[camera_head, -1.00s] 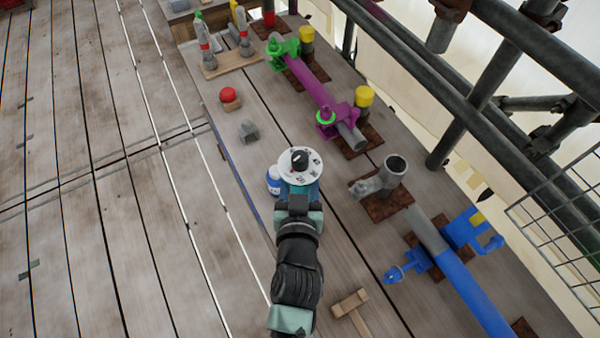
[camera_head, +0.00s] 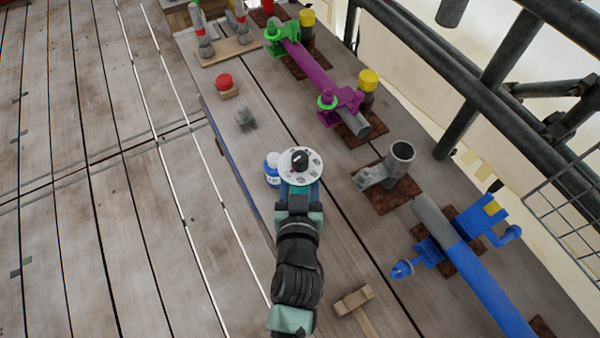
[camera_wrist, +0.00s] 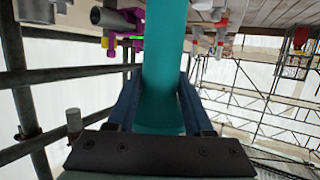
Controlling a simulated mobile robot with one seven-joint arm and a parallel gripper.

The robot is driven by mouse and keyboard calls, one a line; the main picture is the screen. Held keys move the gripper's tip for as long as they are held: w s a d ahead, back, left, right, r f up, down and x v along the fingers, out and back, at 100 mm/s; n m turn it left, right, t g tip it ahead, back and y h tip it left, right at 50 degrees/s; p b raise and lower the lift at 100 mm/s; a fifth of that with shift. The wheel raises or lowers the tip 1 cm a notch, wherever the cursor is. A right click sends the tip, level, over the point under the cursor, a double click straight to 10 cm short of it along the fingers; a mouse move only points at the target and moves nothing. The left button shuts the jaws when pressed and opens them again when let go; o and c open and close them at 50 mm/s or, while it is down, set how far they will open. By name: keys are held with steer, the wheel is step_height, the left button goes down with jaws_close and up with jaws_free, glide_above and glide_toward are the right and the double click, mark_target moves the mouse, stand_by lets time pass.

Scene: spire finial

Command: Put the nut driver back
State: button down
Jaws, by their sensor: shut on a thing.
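In the wrist view, my gripper (camera_wrist: 160,92) is shut, its two dark blue fingers pressing on both sides of a thick teal handle (camera_wrist: 163,55). I take this handle to be the nut driver's; its far end runs out of the top of the frame. A wooden rack (camera_head: 228,50) holding red-banded grey tools (camera_head: 202,36) stands at the upper left of the bench, apart from my gripper.
A blue bottle (camera_head: 272,172) is close beside my wrist. A red button (camera_head: 223,81), a grey block (camera_head: 245,119) and a wooden mallet-like piece (camera_head: 354,300) lie on the bench. Purple (camera_head: 312,68) and blue (camera_head: 470,275) clamped pipes line the right. Open planks lie left.

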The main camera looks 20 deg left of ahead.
steer(key=shift+f+b, duration=1.65)
steer(key=shift+f, duration=0.1)
steer(key=shift+c, duration=1.4)
jaws_free()
steer(key=shift+o, duration=0.4)
steer(key=shift+s+f, duration=0.1)
steer(key=shift+f, duration=0.25)
steer(key=shift+o, duration=1)
steer(key=shift+r, duration=0.1)
steer(key=shift+f+b, duration=0.55)
steer(key=shift+b, duration=0.05)
